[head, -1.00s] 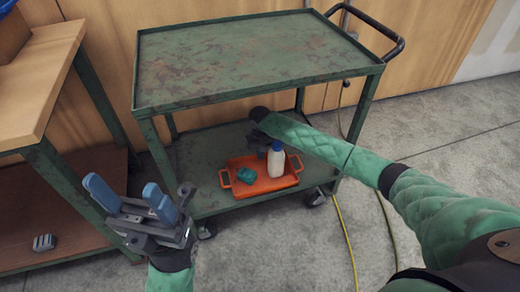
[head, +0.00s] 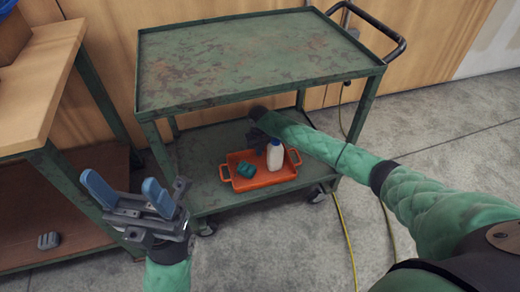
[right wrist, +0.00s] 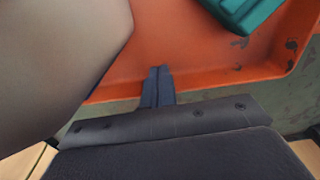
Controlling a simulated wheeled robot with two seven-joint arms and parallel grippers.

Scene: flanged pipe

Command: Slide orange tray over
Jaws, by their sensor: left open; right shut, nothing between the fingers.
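The orange tray (head: 262,180) sits on the lower shelf of the green cart, with a handle at each end. It carries a teal box (head: 243,169) and a white bottle (head: 275,157) with a blue cap. My right gripper (head: 258,142) is at the tray's far side, partly hidden by my arm. In the right wrist view its shut, empty fingers (right wrist: 157,84) overlap the orange tray (right wrist: 190,62); contact is hard to tell. The teal box (right wrist: 240,10) and a large pale, blurred shape also show there. My left gripper (head: 128,195) is open and empty, left of the cart.
The cart's upper shelf (head: 255,60) is bare and hangs above the lower shelf (head: 200,165), which has free room left of the tray. A wooden workbench (head: 40,70) stands at left, with a small grey object (head: 48,240) on its low shelf. A yellow cable (head: 346,235) lies on the floor.

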